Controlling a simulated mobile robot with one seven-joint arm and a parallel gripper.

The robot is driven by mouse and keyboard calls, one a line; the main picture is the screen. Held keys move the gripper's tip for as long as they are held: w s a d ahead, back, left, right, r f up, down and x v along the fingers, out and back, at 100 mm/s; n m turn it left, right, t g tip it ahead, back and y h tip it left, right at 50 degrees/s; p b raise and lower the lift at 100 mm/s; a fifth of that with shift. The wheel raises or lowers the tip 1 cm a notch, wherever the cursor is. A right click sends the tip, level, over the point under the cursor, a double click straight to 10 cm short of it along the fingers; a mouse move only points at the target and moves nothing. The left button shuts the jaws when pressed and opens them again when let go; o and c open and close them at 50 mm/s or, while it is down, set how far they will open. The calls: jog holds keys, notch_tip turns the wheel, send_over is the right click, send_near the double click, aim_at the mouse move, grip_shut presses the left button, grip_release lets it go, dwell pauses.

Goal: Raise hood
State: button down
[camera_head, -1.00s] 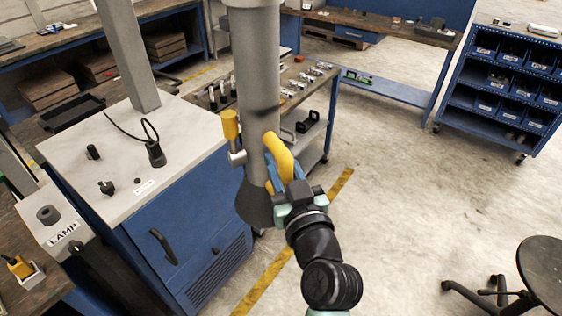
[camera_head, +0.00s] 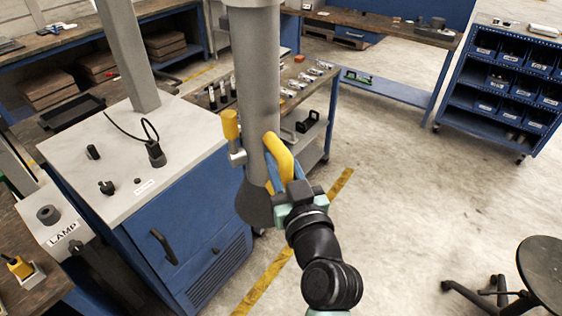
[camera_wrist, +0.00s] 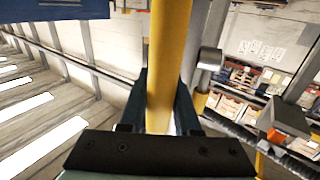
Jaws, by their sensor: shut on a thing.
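The hood is a grey vertical tube (camera_head: 256,80) that flares into a dark cone (camera_head: 256,205) at its lower end. It hangs beside the blue cabinet with the white top. A yellow loop handle (camera_head: 283,156) sits on the tube's right side, and a yellow knob (camera_head: 231,125) on its left. My gripper (camera_head: 281,186) is shut on the yellow handle from the lower right. In the wrist view the handle (camera_wrist: 168,60) runs upright between my two dark fingers (camera_wrist: 160,105). The rest of the grip is partly hidden by the gripper body.
The blue cabinet (camera_head: 185,225) with a white top (camera_head: 110,180) stands close on the left. A tool cart (camera_head: 315,110) stands behind the tube. A black stool (camera_head: 540,275) is at the lower right. The floor (camera_head: 420,200) between is clear.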

notch_tip(320, 180, up, 16)
jog(key=p, duration=0.7)
jog(key=c, duration=0.6)
grip_release()
jog(key=shift+f, duration=0.15)
jog(key=shift+s+f, duration=0.1)
jog(key=shift+f, duration=0.05)
